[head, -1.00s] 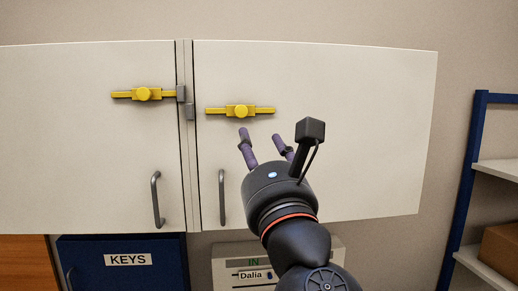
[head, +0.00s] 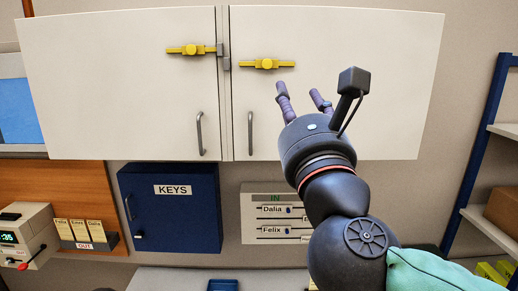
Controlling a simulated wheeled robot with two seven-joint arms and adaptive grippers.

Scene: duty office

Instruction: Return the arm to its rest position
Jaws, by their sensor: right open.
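My right gripper (head: 301,93) is raised in front of the right door of a white wall cabinet (head: 330,40). Its two purple fingers are apart with nothing between them. The arm comes up from the lower right. A yellow sliding bolt (head: 267,64) on the right door is up and left of the fingertips, and a gap shows between them in the picture. Another yellow bolt (head: 192,50) is on the left door, its end at the grey catch by the door gap. Both cabinet doors are shut. My left gripper is out of the picture.
A blue KEYS box (head: 170,210) and an IN board (head: 270,215) with name tags hang below the cabinet. A blue shelf rack (head: 480,150) stands at the right. A time clock (head: 28,235) and card holder (head: 85,233) are at the left.

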